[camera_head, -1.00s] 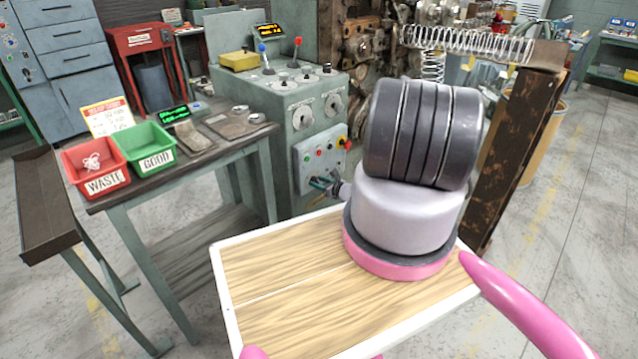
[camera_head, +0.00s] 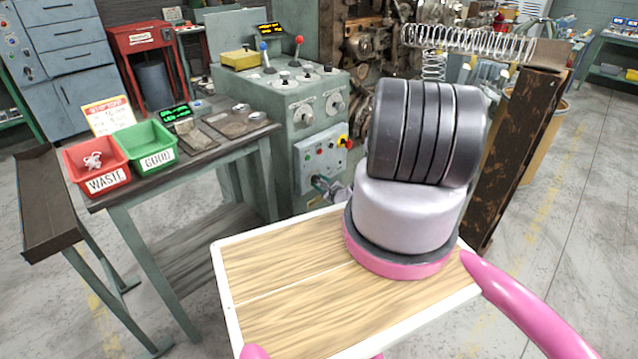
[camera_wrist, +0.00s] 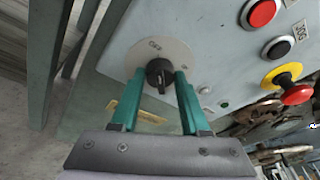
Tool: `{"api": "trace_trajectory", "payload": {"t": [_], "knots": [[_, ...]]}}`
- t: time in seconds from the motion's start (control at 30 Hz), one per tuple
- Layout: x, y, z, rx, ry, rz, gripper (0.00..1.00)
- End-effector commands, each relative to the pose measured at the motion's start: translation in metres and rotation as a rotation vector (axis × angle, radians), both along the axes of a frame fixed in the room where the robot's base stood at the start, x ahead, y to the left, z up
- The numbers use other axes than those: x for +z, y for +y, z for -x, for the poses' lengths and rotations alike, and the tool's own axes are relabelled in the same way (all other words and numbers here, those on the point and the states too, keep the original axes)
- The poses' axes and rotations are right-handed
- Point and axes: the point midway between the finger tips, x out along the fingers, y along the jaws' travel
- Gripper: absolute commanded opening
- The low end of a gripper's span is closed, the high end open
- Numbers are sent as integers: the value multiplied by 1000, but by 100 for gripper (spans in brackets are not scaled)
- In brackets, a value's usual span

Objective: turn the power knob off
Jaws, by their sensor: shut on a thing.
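The power knob (camera_wrist: 158,73) is a small black knob on a round pale plate (camera_wrist: 140,55), seen in the wrist view. The plate has small lettering that is hard to read. A light mark shows at the knob's lower end. My gripper (camera_wrist: 163,78) has its two teal fingers on either side of the knob and is shut on it. In the head view, my gripper (camera_head: 321,184) is at the lower part of the grey control panel (camera_head: 312,176); the knob is hidden there by the fingers and is too small to make out.
A red button (camera_wrist: 262,13), a black button (camera_wrist: 279,47) and a red-and-yellow emergency stop (camera_wrist: 288,82) sit right of the knob on the panel. A work table with a red bin (camera_head: 97,165) and a green bin (camera_head: 147,147) stands at the left.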

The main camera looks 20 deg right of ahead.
Motion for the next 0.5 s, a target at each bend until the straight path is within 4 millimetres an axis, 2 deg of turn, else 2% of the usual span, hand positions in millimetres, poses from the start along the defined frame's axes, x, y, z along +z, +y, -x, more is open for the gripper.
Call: {"api": "trace_trajectory", "payload": {"t": [0.33,0.37,0.4,0.5], "knots": [[1,-1,-1,-1,-3,2,0],[1,-1,-1,-1,-3,2,57],[1,-1,-1,-1,-3,2,72],[1,-1,-1,-1,-2,2,75]]}}
